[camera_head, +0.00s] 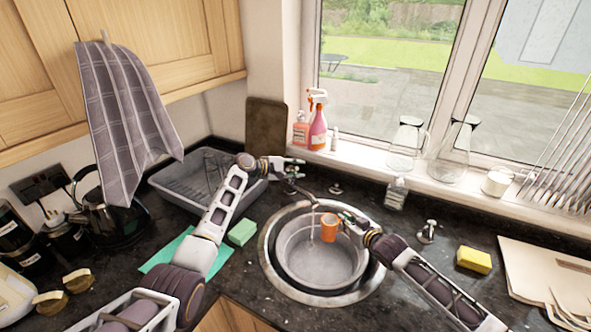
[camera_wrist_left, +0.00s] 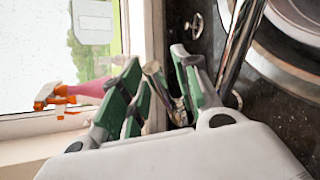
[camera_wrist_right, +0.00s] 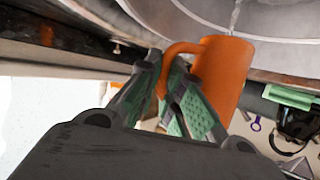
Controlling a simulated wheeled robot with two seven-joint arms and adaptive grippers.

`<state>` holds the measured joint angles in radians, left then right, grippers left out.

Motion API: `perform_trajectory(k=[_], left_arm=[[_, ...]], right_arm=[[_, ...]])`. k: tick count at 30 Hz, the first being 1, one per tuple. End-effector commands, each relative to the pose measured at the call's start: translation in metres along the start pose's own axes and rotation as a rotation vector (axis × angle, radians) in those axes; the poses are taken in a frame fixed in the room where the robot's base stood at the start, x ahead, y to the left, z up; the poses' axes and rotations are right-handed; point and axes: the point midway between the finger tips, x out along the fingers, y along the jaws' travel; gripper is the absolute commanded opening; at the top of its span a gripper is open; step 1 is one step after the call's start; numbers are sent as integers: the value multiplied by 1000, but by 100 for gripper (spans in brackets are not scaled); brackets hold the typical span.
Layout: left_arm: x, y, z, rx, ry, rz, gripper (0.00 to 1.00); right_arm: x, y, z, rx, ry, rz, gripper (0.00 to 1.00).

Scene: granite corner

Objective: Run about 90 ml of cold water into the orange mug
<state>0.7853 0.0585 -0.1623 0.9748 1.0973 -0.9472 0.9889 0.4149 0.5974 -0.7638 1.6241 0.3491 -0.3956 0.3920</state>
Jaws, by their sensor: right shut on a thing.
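The orange mug (camera_head: 329,229) is over the round sink (camera_head: 266,262), above the grey bowl (camera_head: 292,262) inside it. My right gripper (camera_head: 350,225) is shut on the mug's handle; the mug (camera_wrist_right: 228,75) and handle also show in the right wrist view. A thin water stream (camera_head: 312,228) falls from the tap spout (camera_head: 313,200). In the head view it shows just left of the mug, apart from it. My left gripper (camera_head: 283,168) is open at the tap's back. In the left wrist view its fingers (camera_wrist_left: 155,92) stand either side of a metal tap lever (camera_wrist_left: 157,82).
A grey dish tub (camera_head: 180,190) is left of the sink, with a green sponge (camera_head: 242,231) nearby. A yellow sponge (camera_head: 473,259) and boards (camera_head: 545,275) lie to the right. Bottles (camera_head: 317,125) and glass jugs (camera_head: 405,145) stand on the sill behind.

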Motion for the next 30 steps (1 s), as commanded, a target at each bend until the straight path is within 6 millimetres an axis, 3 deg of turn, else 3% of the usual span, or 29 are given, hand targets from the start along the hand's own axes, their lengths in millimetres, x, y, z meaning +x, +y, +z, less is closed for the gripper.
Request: perform_trajectory(k=[16, 30], left_arm=[[-6, 1, 0, 2, 0, 2, 34], [-41, 0, -1, 1, 0, 1, 34]], right_arm=[[0, 0, -1, 0, 2, 0, 0], [0, 0, -1, 0, 2, 0, 0]])
